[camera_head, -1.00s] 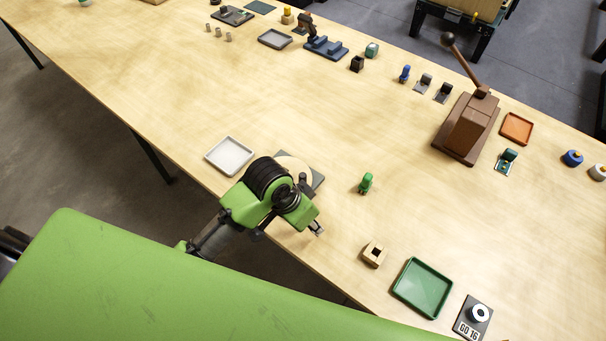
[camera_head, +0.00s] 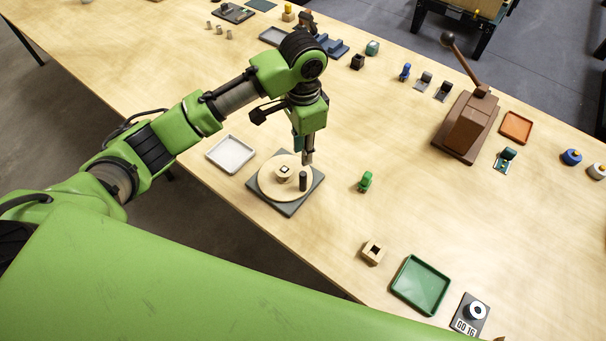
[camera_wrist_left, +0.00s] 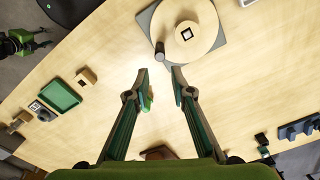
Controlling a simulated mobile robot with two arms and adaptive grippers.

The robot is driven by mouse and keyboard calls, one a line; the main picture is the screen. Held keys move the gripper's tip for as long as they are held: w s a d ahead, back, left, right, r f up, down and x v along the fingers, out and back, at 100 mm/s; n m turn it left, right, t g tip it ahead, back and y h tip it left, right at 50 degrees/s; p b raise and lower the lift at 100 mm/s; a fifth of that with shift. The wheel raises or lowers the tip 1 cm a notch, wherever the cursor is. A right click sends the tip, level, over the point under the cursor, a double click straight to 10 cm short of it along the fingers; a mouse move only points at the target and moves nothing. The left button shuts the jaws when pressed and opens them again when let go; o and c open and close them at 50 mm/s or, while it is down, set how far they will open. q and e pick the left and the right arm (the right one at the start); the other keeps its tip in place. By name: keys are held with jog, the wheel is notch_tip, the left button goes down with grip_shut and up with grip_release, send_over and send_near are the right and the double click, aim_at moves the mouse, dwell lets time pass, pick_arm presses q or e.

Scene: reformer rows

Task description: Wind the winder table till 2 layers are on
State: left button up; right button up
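The winder table is a pale round disc (camera_head: 268,189) on a grey square base (camera_head: 289,208) near the table's front edge. It has a small pale block with a dark square at its middle (camera_head: 284,173) and a dark upright crank post (camera_head: 303,181) near its rim. My left gripper (camera_head: 308,160) is above the post, pointing down. In the left wrist view the left gripper (camera_wrist_left: 160,72) has its fingers apart and nothing between them. The post (camera_wrist_left: 160,54) shows just beyond the fingertips. A black and green part at the far left there may be my right arm; its fingers are unclear.
A pale tray (camera_head: 231,154) lies left of the winder. A small green figure (camera_head: 365,181) stands to its right, with a wooden block (camera_head: 373,252) and a green tray (camera_head: 420,284) nearer the edge. A brown lever press (camera_head: 466,128) stands farther right.

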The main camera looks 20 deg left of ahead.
aim_at(303, 173)
pick_arm(q)
notch_tip(303, 173, down, 12)
jog(key=shift+r+p, duration=0.1)
jog(key=shift+p, duration=0.8)
grip_shut()
